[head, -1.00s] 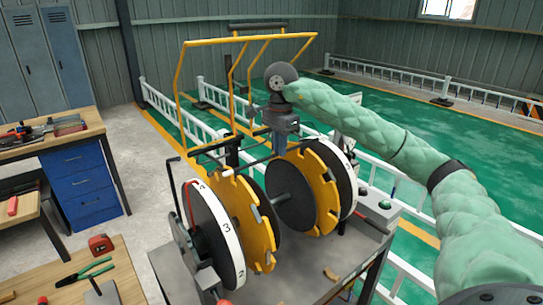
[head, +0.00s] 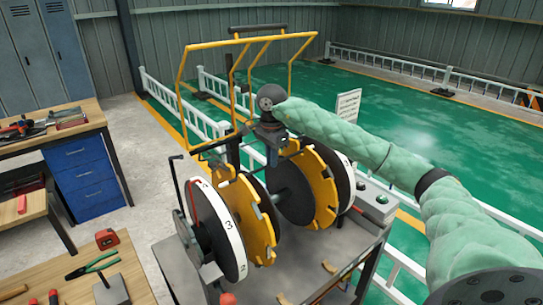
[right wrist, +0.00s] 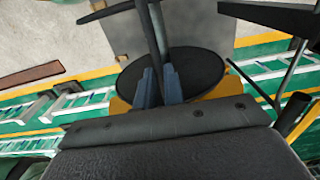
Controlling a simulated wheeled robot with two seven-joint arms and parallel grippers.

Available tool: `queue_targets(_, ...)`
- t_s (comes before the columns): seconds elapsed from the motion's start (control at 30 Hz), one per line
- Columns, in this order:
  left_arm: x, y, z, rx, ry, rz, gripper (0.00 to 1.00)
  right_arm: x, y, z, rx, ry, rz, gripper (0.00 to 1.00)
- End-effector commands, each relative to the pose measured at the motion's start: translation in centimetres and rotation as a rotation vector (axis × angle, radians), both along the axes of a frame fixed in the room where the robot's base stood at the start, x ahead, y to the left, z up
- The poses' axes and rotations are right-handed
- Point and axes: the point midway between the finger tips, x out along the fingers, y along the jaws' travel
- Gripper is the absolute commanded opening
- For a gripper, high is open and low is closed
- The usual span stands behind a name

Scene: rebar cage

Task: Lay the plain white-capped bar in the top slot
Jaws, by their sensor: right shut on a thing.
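The bar (right wrist: 152,30) in my right gripper shows in the right wrist view as a thin dark rod between the two blue-grey fingers (right wrist: 160,86). Its white cap cannot be made out. In the head view my right gripper (head: 271,156) is shut, just above and between the tops of the two slotted yellow wheels. The near yellow wheel (head: 262,228) and the far yellow wheel (head: 323,190) have notches around their rims. A white numbered rim (head: 235,240) edges the near black disc. The top slots are partly hidden by my gripper. My left gripper is not in view.
A yellow tube frame (head: 182,95) rises behind the wheels. A crank handle (head: 178,185) stands at their left. The grey rig table (head: 290,270) carries a control box (head: 375,202) at the right. Wooden workbenches (head: 75,285) with tools are at the left.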

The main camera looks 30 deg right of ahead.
Motion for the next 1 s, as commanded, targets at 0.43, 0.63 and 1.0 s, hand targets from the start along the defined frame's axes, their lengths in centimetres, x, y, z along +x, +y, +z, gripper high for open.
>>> queue_targets(0.43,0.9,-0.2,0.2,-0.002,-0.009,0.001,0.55,0.0,0.0,-0.2,0.000,-0.001,0.000,0.14)
queue_targets(0.63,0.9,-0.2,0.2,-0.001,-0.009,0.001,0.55,0.0,0.0,-0.2,0.000,0.000,0.000,0.32)
queue_targets(1.0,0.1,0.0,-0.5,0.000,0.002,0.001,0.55,0.1,0.0,0.3,0.000,-0.002,0.000,0.32)
